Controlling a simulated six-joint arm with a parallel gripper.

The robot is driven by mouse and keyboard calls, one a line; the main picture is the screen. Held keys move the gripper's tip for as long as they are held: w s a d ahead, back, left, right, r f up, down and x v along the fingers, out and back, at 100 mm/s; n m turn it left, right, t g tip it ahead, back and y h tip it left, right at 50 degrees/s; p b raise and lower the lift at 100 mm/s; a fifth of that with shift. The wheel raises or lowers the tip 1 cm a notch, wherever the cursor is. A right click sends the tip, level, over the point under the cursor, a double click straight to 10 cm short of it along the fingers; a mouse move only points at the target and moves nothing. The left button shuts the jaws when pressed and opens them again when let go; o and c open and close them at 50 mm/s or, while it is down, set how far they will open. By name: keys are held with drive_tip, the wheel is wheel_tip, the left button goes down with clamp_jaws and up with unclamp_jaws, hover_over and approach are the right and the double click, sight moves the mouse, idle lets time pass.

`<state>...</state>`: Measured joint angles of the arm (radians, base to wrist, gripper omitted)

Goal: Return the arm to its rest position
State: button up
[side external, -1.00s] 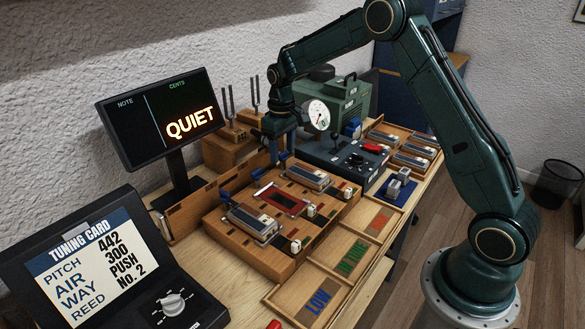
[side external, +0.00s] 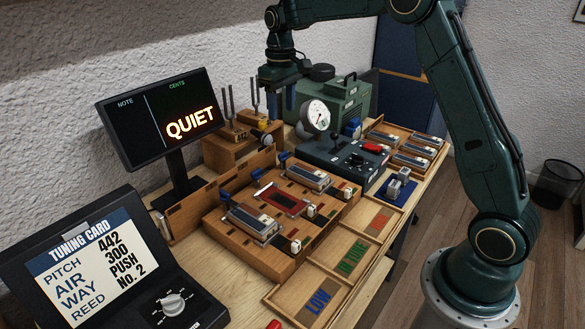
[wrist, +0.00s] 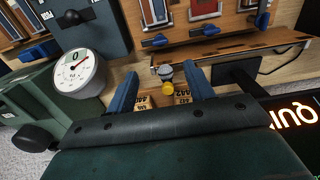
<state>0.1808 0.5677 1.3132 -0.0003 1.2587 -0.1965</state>
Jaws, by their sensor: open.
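My gripper (side external: 282,104) hangs in the air at the back of the bench, higher than the wooden reed block (side external: 245,236) and near the tuning-fork stand (side external: 226,152). In the wrist view its two blue fingers (wrist: 162,90) stand apart with nothing gripped between them. Small wooden blocks marked with numbers and a yellow knob (wrist: 168,88) show beyond the gap. The arm is bent and raised over the bench. Its upper parts run out of the top of the side view.
A green machine (side external: 345,100) with a dial gauge (side external: 317,115) stands close to the right of my gripper. The display reading QUIET (side external: 160,117) is at the left. Trays marked LOW (side external: 318,301) and IN TUNE (side external: 352,257) lie in front.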

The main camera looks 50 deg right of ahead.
drive_tip(key=shift+r, duration=0.65)
drive_tip(key=s+a+r+t, duration=0.25)
drive_tip(key=s+r, duration=0.25)
drive_tip(key=s, duration=0.4)
drive_tip(key=s+a+r+t, duration=0.1)
drive_tip(key=s+a+r, duration=0.35)
drive_tip(key=s, duration=0.35)
drive_tip(key=s+a+f+t, duration=0.1)
drive_tip(key=s+f, duration=0.1)
drive_tip(key=s, duration=0.6)
drive_tip(key=s+a+f+t, duration=0.1)
drive_tip(key=s+f, duration=0.2)
drive_tip(key=s, duration=0.6)
drive_tip(key=shift+s+a, duration=0.15)
drive_tip(key=shift+a, duration=0.1)
